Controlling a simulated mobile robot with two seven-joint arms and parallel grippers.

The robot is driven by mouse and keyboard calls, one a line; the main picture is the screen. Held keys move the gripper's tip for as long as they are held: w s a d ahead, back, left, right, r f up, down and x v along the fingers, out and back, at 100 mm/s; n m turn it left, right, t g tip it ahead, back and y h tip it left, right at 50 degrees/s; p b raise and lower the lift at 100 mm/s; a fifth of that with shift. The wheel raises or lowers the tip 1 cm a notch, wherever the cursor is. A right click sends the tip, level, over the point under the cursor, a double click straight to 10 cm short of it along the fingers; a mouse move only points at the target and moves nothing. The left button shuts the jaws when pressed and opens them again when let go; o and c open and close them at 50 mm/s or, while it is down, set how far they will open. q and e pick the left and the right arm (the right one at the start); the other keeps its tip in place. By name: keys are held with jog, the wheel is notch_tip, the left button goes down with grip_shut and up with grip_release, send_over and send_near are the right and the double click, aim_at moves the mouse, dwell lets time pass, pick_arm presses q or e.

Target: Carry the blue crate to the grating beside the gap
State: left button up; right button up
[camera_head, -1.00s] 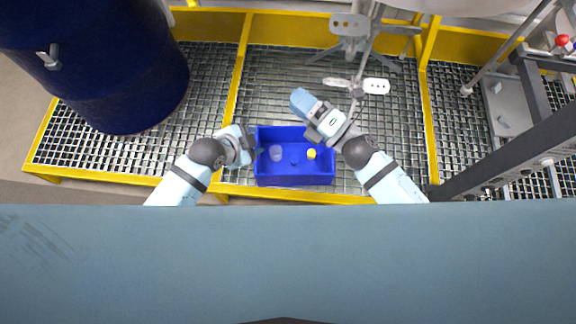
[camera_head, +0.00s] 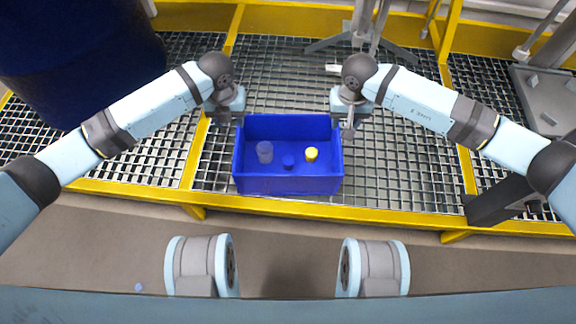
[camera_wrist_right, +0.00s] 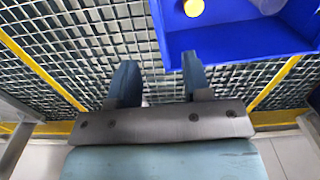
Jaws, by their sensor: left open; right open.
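The blue crate (camera_head: 287,186) sits upright on the middle grating (camera_head: 400,170), close to the yellow front edge. Inside it are a translucent cup (camera_head: 265,152), a small dark blue piece (camera_head: 288,162) and a yellow piece (camera_head: 311,154). My left gripper (camera_head: 238,121) is open at the crate's left side. My right gripper (camera_head: 347,124) is open at its right side. In the right wrist view my open fingers (camera_wrist_right: 158,72) are by a corner of the crate (camera_wrist_right: 235,45); I cannot tell whether they touch it. I cannot make out which opening is the gap.
A large dark blue drum (camera_head: 75,60) stands at the left. Yellow framing (camera_head: 300,209) borders the grating, with bare floor in front. Metal stand legs (camera_head: 335,40) are behind the crate. Grey equipment (camera_head: 550,95) stands at the right. The left grating (camera_head: 165,130) is largely clear.

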aim_at(237, 143)
jog(key=shift+w+d, duration=0.1)
jog(key=shift+d, duration=0.05)
pick_arm(q)
notch_tip(237, 143, down, 14)
jog(key=shift+r, duration=0.1)
pick_arm(e)
notch_tip(237, 143, down, 14)
jog(key=shift+r, duration=0.15)
pick_arm(q)
jog(key=shift+c, duration=0.4)
pick_arm(e)
jog(key=shift+c, duration=0.4)
pick_arm(q)
grip_shut()
pick_arm(e)
grip_shut()
